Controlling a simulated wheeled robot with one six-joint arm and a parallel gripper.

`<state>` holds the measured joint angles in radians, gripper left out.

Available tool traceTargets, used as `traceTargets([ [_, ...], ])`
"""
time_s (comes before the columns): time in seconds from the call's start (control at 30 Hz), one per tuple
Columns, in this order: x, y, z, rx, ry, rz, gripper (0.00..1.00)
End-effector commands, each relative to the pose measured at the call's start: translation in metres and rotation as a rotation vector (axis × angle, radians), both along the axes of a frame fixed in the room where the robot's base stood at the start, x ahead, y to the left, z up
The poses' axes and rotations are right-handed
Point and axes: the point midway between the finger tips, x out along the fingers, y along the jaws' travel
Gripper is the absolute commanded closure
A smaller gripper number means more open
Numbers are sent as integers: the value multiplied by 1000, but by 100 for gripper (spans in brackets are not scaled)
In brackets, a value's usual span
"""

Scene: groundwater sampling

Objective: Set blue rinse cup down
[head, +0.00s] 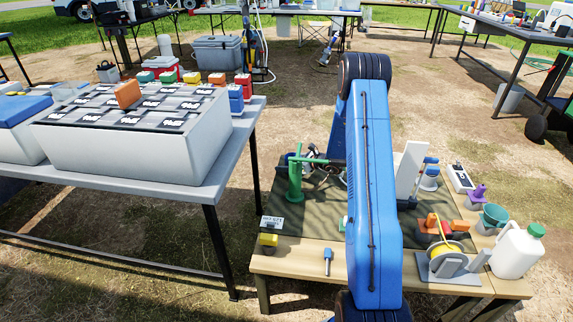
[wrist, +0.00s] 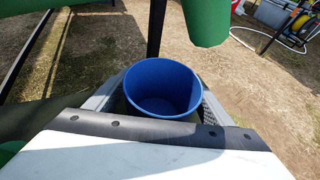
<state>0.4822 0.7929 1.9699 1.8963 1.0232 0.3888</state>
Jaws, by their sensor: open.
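The blue rinse cup (wrist: 163,84) is in the wrist view, upright with its round mouth facing up, and looks empty inside. My gripper (wrist: 160,100) is open, with one finger on each side of the cup. Whether the fingers still touch the cup's wall is hard to tell. The cup's base and what it rests on are hidden by my gripper's body.
A green stand (head: 295,180) is on the dark mat (head: 245,217); green parts show close by in the wrist view (wrist: 206,22). A white jug (head: 515,252), a yellow reel (head: 445,248) and a teal cup (head: 491,219) crowd the right side. A grey table with a cooler (head: 110,150) is left.

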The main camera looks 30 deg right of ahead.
Motion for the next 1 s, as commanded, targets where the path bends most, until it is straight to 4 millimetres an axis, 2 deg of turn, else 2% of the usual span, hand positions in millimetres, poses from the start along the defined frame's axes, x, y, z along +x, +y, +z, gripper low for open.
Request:
traceTargets([
  [0.5,-53,-36,26,0,0,-2,25],
  [1.0,-56,-37,27,0,0,-1,25],
])
